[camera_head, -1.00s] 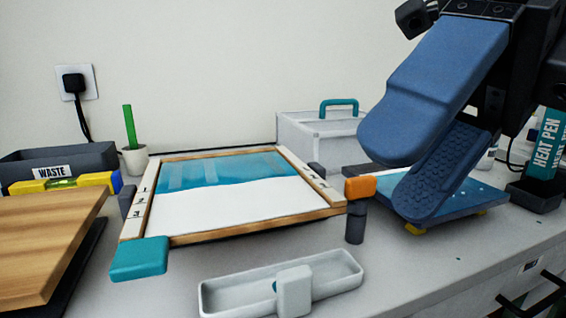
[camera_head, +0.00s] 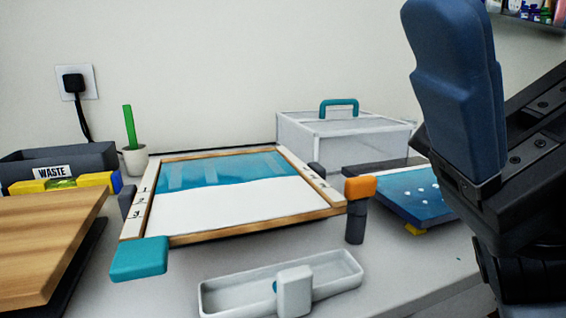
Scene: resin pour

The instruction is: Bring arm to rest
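My gripper (camera_head: 455,80) is at the right side of the view, with its blue fingers pointing up. The fingers overlap one another from this angle, so the gap between them is hidden. Nothing shows held at the visible finger surfaces. The black wrist and arm fill the lower right. The gripper stands in front of the right part of the blue panel with white dots (camera_head: 408,190) and hides some of it.
A wood-framed panel (camera_head: 250,235), partly blue and partly white, lies mid-bench. A grey tray (camera_head: 235,302) is in front; an orange-topped post (camera_head: 358,188) stands beside the frame. A clear box (camera_head: 345,142) is behind. The waste bin (camera_head: 90,155) and wooden board (camera_head: 40,240) are left.

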